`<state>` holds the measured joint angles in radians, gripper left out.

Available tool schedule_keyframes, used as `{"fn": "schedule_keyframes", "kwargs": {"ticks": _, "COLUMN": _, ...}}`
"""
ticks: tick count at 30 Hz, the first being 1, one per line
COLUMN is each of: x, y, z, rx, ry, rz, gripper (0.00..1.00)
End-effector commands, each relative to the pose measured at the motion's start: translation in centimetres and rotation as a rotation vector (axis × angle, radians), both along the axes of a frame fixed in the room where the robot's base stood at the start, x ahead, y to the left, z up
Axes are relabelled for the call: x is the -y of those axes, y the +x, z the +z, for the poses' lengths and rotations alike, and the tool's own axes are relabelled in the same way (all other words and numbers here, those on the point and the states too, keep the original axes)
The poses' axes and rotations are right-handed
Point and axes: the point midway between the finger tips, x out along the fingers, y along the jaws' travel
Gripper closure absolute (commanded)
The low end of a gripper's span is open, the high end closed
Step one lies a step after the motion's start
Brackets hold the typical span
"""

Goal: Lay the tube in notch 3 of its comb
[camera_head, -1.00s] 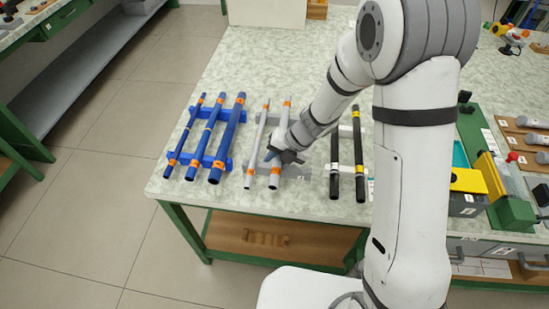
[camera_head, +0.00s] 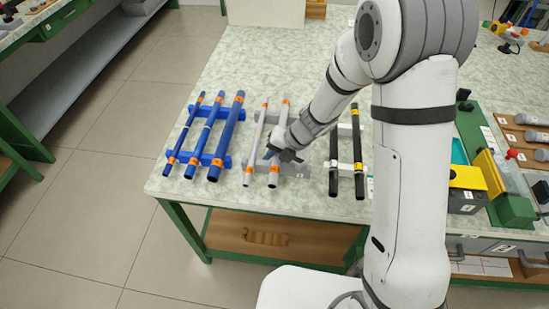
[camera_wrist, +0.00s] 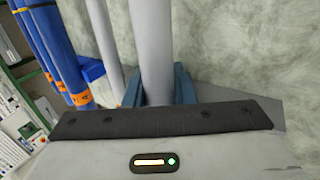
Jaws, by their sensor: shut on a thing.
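My gripper (camera_head: 275,155) is shut on a grey tube (camera_head: 282,128) with orange bands. In the wrist view, this tube (camera_wrist: 152,45) stands between the two blue-grey fingers. The tube lies over the grey comb (camera_head: 298,171), whose bare part shows to its right. I cannot tell whether the tube rests in a notch or is slightly above it. A thinner grey tube (camera_head: 255,140) with orange bands lies on the comb just left of it, and also shows in the wrist view (camera_wrist: 104,45). Notch numbers are not readable.
Several blue tubes (camera_head: 229,136) lie on a blue comb (camera_head: 226,160) to the left. Two black tubes (camera_head: 334,150) lie on a white comb (camera_head: 345,168) to the right. Yellow and green equipment (camera_head: 485,180) stands farther right.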

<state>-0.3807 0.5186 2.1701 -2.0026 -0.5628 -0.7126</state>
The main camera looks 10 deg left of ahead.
Motion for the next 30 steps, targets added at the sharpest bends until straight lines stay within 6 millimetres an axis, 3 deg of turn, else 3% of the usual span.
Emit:
{"fn": "schedule_keyframes", "kwargs": {"ticks": 1, "x": 0.3, "y": -0.7, "z": -1.4, "rx": -0.016, "ry": -0.015, "rz": 0.002, "gripper": 0.90}}
{"fn": "schedule_keyframes", "kwargs": {"ticks": 10, "x": 0.4, "y": -0.7, "z": -1.6, "rx": -0.015, "ry": -0.018, "rz": 0.005, "gripper": 0.90}}
{"fn": "schedule_keyframes", "kwargs": {"ticks": 11, "x": 0.4, "y": -0.7, "z": -1.6, "rx": -0.015, "ry": -0.018, "rz": 0.005, "gripper": 0.76}}
{"fn": "schedule_keyframes", "kwargs": {"ticks": 17, "x": 0.4, "y": -0.7, "z": -1.6, "rx": -0.014, "ry": -0.018, "rz": 0.005, "gripper": 0.59}}
{"fn": "schedule_keyframes", "kwargs": {"ticks": 22, "x": 1.3, "y": -0.5, "z": 0.2, "rx": -0.009, "ry": -0.015, "rz": 0.003, "gripper": 0.58}}
{"fn": "schedule_keyframes", "kwargs": {"ticks": 24, "x": 2.0, "y": -0.5, "z": 1.5, "rx": -0.004, "ry": -0.012, "rz": 0.001, "gripper": 0.52}}
{"fn": "schedule_keyframes", "kwargs": {"ticks": 30, "x": 3.5, "y": -0.4, "z": 5.0, "rx": 0.005, "ry": -0.002, "rz": 0.000, "gripper": 0.52}}
